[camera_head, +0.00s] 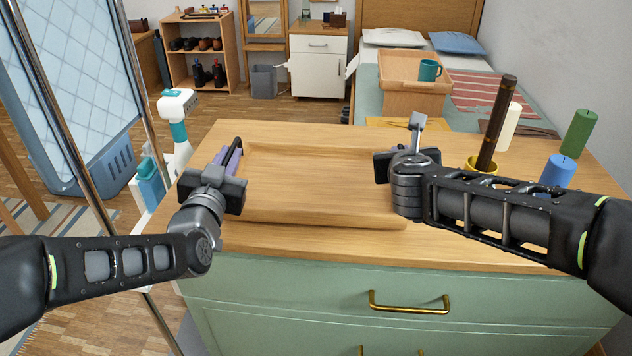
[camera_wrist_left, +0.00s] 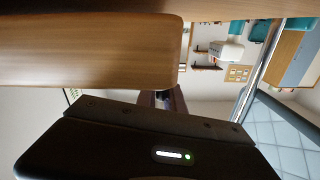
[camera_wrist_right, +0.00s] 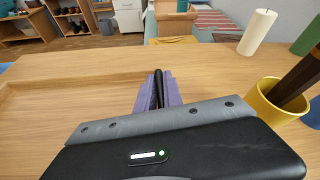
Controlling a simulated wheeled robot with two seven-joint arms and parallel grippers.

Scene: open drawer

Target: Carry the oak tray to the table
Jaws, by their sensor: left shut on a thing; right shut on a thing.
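The oak tray (camera_head: 310,215) is a shallow, light wooden tray, level over the top of the green dresser. It looks empty. My left gripper (camera_head: 229,157) is shut on its left side; its purple finger pads show in the head view. My right gripper (camera_head: 402,152) is at its right side, shut on it, with the contact mostly hidden in the head view. In the right wrist view the purple fingers (camera_wrist_right: 158,92) are close together beside the tray's edge. The left wrist view shows pale wood (camera_wrist_left: 90,65) close up. I cannot tell whether the tray touches the dresser top.
A yellow pot (camera_head: 482,165) with a dark stick and white, green and blue candles (camera_head: 557,172) stand right of the tray on the dresser (camera_head: 500,235). A wooden box-like tray (camera_head: 405,100) with a teal mug (camera_head: 429,70) is behind. A white-teal bottle (camera_head: 178,125) is left.

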